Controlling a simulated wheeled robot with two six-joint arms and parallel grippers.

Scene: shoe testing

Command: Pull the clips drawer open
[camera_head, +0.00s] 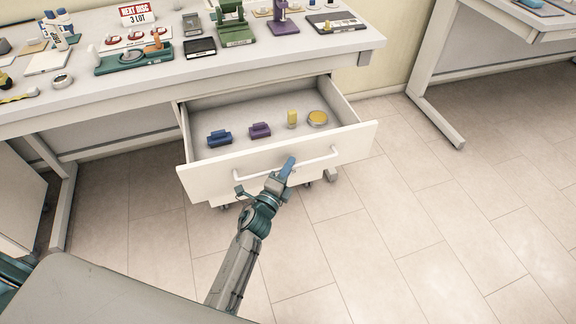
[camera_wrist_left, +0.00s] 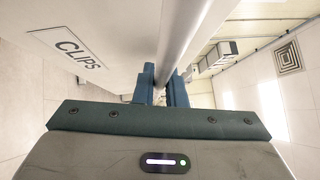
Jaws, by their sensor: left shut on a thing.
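The white clips drawer (camera_head: 215,176) is open under the bench in the head view. My left gripper (camera_head: 289,167) is at the drawer's bar handle (camera_head: 318,161). In the left wrist view, the fingers (camera_wrist_left: 161,88) are closed around the handle bar (camera_wrist_left: 180,40), beside the drawer front with its CLIPS label (camera_wrist_left: 80,54). My right gripper does not show.
The bench top (camera_head: 290,60) above carries a green tray (camera_head: 133,58), a black tray (camera_head: 199,47), a green device (camera_head: 231,24) and a purple device (camera_head: 284,20). A second table (camera_head: 500,30) stands at the right. The tiled floor (camera_head: 400,220) right of the drawer is clear.

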